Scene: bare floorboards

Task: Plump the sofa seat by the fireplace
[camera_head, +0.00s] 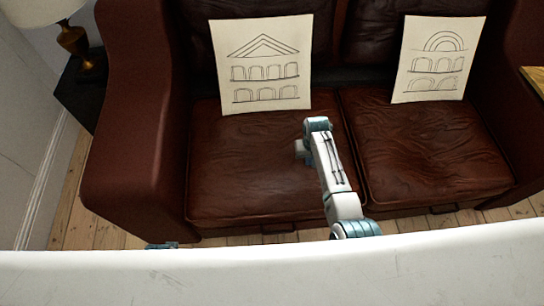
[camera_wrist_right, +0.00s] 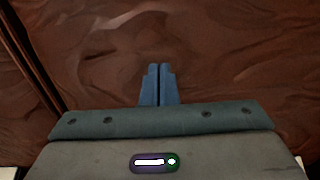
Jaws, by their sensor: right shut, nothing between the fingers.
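The brown leather sofa (camera_head: 135,130) stands ahead of me in the head view, with a left seat cushion (camera_head: 245,170) and a right seat cushion (camera_head: 425,150). My right arm (camera_head: 335,175) reaches over the left cushion, near the seam between the two. In the wrist view my right gripper (camera_wrist_right: 158,72) is shut and empty, its fingers close together above wrinkled brown leather (camera_wrist_right: 230,50). I cannot tell whether the fingertips touch the leather. In the head view they are hidden by the wrist. My left gripper is not in view.
A lamp (camera_head: 72,38) stands on a dark side table (camera_head: 80,95) at left. A wooden edge (camera_head: 535,78) shows at far right. No fireplace is in view.

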